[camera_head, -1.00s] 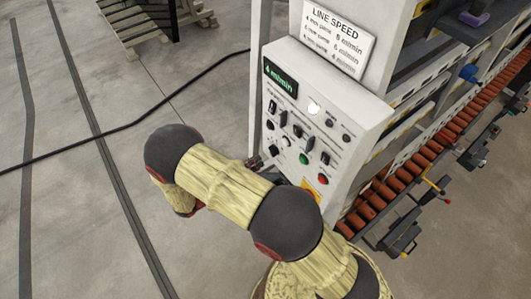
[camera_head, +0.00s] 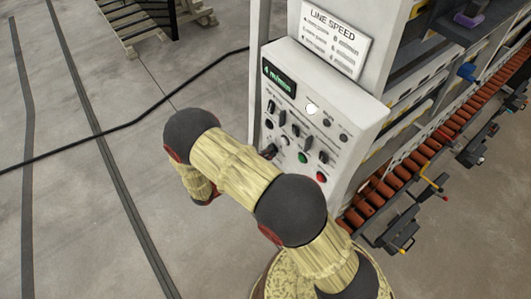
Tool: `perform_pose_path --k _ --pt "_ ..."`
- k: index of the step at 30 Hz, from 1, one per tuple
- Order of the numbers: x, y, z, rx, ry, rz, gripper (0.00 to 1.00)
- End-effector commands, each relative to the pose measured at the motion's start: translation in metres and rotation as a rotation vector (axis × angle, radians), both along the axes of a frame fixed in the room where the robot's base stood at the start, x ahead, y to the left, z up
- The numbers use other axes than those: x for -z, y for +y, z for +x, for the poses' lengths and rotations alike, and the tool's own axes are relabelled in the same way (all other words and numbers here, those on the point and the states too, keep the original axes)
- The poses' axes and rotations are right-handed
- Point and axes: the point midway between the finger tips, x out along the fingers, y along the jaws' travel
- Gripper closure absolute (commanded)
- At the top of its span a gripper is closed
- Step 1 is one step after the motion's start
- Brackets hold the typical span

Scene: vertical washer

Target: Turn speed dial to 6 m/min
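The white control panel (camera_head: 345,112) stands on the machine, with a green-lit display (camera_head: 279,76) that appears to read 4 m/min. Several black knobs and switches, a white lit button (camera_head: 311,109), a green button (camera_head: 302,157) and a red button (camera_head: 321,176) are on its face. The labels are too small to read, so I cannot tell which knob is the speed dial. My arm crosses in front of the panel's lower left. My gripper is mostly hidden behind it; dark parts at the panel's lower-left knob (camera_head: 268,151) blend together, so contact is unclear.
A LINE SPEED sign (camera_head: 336,38) stands above the panel. A roller conveyor (camera_head: 415,160) with projecting handles runs along the right. A black cable (camera_head: 120,127) lies across the open floor at left. A wooden pallet (camera_head: 135,22) stands at the back.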

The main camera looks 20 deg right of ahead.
Motion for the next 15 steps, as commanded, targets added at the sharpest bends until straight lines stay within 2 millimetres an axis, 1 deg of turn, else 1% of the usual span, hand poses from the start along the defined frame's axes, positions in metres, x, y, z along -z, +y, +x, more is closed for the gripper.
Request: perform_pose_path --k 1,7,15 --pt "-0.0001 0.0001 0.0 0.0 0.0 0.0 0.88" --pt "0.0 0.0002 0.0001 0.0 0.0 0.0 0.99" --pt "0.0001 0.0003 0.0001 -0.001 -0.001 0.001 1.0"
